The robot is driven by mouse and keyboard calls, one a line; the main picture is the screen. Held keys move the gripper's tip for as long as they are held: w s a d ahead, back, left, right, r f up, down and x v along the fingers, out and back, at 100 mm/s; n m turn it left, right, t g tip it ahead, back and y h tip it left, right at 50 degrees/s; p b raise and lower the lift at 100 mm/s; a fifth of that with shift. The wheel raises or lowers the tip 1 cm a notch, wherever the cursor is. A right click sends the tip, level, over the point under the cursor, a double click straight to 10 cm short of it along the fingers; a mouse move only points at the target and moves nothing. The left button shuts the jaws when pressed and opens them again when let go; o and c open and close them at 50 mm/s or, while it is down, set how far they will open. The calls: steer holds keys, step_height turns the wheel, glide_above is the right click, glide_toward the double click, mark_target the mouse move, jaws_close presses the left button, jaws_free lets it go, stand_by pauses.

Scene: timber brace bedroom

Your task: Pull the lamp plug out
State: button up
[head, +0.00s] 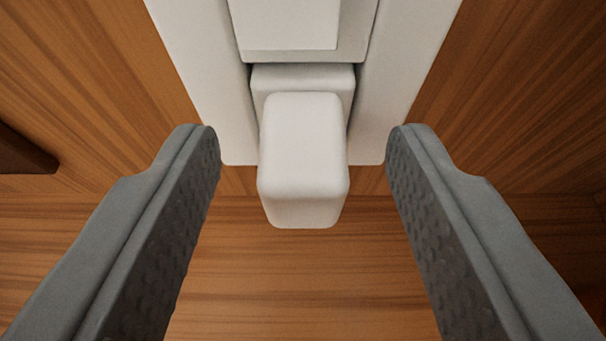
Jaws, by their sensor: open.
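A white block-shaped plug (303,160) sticks out toward me from a white wall plate (205,90) in the middle of the head view. Its prongs and the socket holes are hidden. My gripper (303,145) is open, with one grey finger to the left of the plug and one to the right. There is a clear gap between the plug and each finger, and neither touches it. The lamp is not in view.
Another white block (290,22) sits on the plate just above the plug. The wall around the plate is brown wood (90,70). A wooden surface (300,290) spreads below the plug and is clear. A dark brown piece (20,150) shows at the left edge.

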steer(key=shift+w+f, duration=0.25)
steer(key=shift+w, duration=0.3)
steer(key=shift+c, duration=0.2)
jaws_close()
steer(key=c, duration=0.8)
jaws_free()
jaws_close()
steer(key=s, duration=0.7)
stand_by(1.2)
